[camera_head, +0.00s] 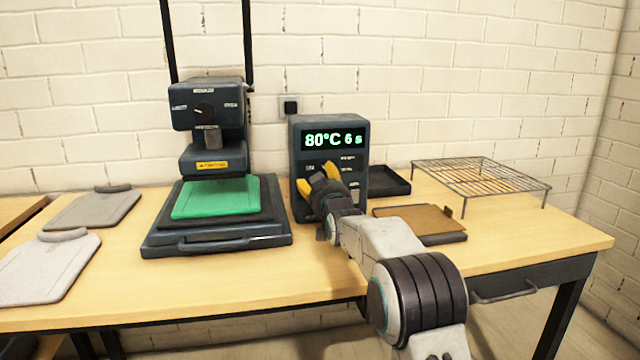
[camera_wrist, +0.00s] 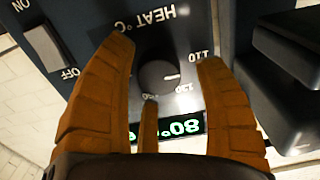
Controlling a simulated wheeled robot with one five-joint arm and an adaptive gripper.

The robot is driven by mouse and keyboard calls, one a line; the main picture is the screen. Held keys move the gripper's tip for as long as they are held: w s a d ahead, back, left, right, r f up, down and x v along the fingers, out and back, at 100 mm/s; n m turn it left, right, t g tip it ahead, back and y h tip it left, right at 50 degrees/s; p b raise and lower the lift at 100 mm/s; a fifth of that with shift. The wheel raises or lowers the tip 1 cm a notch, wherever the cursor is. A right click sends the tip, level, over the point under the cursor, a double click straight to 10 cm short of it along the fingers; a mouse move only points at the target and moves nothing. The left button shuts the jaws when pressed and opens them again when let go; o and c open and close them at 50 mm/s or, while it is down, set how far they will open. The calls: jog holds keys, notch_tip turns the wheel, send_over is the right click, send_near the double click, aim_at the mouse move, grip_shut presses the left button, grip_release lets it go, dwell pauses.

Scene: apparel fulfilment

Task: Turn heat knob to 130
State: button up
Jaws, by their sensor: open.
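The control box (camera_head: 301,150) stands on the table with a lit display (camera_head: 334,139) reading 80°C 6 s. My gripper (camera_head: 322,177) has its orange fingers open in front of the box's face, hiding part of the controls. In the wrist view, where the panel appears upside down, the round dark heat knob (camera_wrist: 155,79) lies between the spread fingers of my gripper (camera_wrist: 164,54), below the HEAT °C label. A light mark on the knob points right, between the 110 and 120 labels. Another label is partly covered by the middle finger. Contact with the knob cannot be told.
An ON/OFF switch (camera_wrist: 44,48) sits beside the knob. A heat press (camera_head: 212,243) with a green garment piece (camera_head: 215,198) stands left of the box. A dark tray (camera_head: 385,181), a brown board (camera_head: 412,220) and a wire rack (camera_head: 480,175) lie to the right.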

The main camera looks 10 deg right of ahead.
jog(key=shift+r, duration=0.15)
jog(key=c, duration=1.2)
